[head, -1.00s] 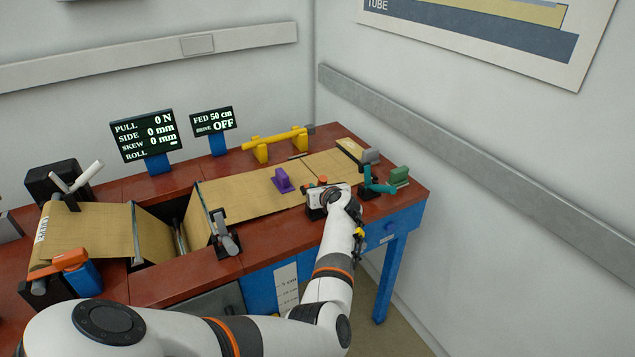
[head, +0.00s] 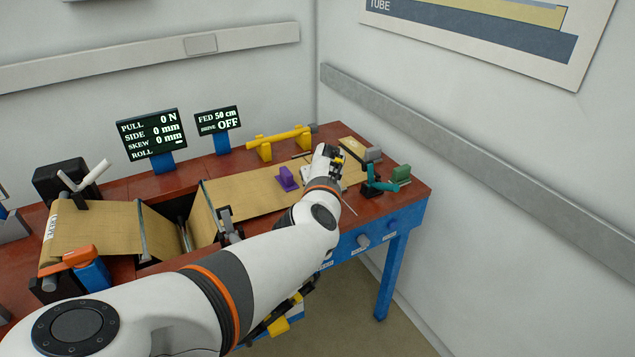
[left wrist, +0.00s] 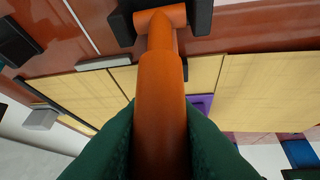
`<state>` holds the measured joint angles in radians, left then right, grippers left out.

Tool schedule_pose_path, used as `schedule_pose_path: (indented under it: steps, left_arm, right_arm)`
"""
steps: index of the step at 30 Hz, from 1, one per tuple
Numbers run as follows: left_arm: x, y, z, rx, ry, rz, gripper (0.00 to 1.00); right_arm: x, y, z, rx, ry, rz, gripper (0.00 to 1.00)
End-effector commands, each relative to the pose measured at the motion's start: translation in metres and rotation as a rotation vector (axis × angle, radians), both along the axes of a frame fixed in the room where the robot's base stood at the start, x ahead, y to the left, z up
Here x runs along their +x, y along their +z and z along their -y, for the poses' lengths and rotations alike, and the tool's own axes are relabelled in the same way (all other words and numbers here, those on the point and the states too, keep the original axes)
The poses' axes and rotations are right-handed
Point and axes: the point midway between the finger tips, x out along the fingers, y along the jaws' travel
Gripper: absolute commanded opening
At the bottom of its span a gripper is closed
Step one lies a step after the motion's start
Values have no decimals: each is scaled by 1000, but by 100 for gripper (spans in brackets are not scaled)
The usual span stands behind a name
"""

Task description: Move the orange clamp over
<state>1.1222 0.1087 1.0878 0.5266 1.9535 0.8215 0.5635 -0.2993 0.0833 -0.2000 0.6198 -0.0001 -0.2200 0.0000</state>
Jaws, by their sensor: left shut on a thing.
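My left gripper (head: 331,158) is at the far right part of the red bench, over the tan sheet. In the left wrist view, its green finger pads (left wrist: 160,140) are shut on the orange clamp (left wrist: 162,95). The clamp's bar runs up the middle of that view, and its crosspiece lies between two black bracket pieces (left wrist: 121,25) by the red surface. Whether it touches them I cannot tell. In the head view, my gripper and wrist hide the clamp. A black and yellow part (head: 280,322) below my left arm looks like my right gripper, mostly hidden.
A purple block (head: 287,179) stands on the tan sheet (head: 245,190), left of my gripper. A teal lever (head: 378,186) and green block (head: 401,174) are at right. Another orange piece (head: 79,255) is at far left.

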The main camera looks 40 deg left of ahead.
Motion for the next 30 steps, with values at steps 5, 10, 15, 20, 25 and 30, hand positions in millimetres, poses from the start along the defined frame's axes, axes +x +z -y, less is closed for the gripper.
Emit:
schedule_pose_path:
  steps: [5, 10, 15, 20, 25, 30]
  left_arm:
    - [0, 0, 0, -6, 1, -2, 0]
    - [0, 0, 0, -5, 2, -1, 0]
    - [0, 0, 0, -4, 3, -1, 44]
    - [0, 0, -1, -4, 2, -2, 44]
    - [-1, 2, 1, -3, 2, -1, 44]
    - [-4, 15, 7, -3, 3, 3, 44]
  right_arm:
    - [0, 0, 0, 0, -1, 0, 36]
    - [0, 0, -1, 1, -2, 1, 36]
    - [0, 0, -3, 3, -3, 0, 36]
    - [0, 0, -5, 7, -3, 1, 36]
    - [0, 1, -6, 8, -3, 0, 36]
    - [0, 10, -6, 7, -2, 1, 36]
